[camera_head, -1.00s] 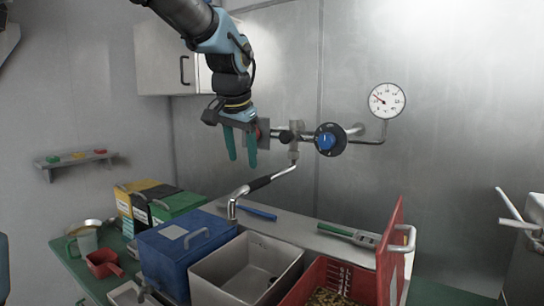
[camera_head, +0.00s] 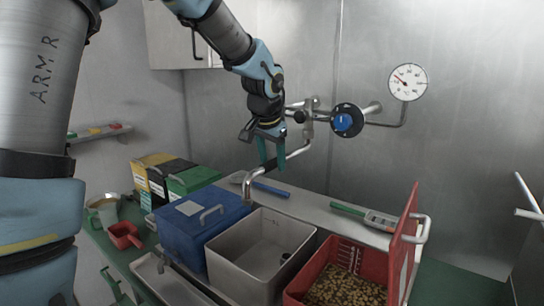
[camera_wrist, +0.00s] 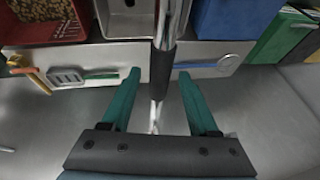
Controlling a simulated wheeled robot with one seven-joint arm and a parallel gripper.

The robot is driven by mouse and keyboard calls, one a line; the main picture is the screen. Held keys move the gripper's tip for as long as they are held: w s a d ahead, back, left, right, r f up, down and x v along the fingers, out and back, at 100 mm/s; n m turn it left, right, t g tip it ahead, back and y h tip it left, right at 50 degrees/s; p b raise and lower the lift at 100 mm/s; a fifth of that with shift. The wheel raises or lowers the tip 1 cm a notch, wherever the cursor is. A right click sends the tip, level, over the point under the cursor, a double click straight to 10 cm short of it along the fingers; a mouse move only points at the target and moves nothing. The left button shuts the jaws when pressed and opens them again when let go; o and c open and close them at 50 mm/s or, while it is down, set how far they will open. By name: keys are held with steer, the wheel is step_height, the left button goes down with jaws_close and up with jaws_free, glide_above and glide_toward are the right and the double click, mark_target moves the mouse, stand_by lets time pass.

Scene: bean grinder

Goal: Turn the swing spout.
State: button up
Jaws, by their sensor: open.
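The swing spout (camera_head: 248,187) is a bent chrome pipe with a black grip sleeve. It comes out from the wall valve and its end turns down above the grey basin (camera_head: 228,248). My gripper (camera_head: 271,164) is open, with its teal fingers pointing down at the spout's sleeve. In the wrist view, the spout's black sleeve (camera_wrist: 162,66) runs between my open fingers (camera_wrist: 159,72), with a gap on each side. In the head view the fingers partly hide the sleeve, and contact there cannot be made out.
A blue-knobbed valve (camera_head: 342,122) and a round gauge (camera_head: 408,82) are on the wall to the right. A lidded blue box (camera_head: 185,250) stands left of the basin. A red bin (camera_head: 300,284) of beans with a raised lid stands right. Tools lie on the ledge (camera_head: 310,205) behind.

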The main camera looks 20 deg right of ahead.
steer(key=shift+c, duration=0.3)
jaws_close()
stand_by(1.2)
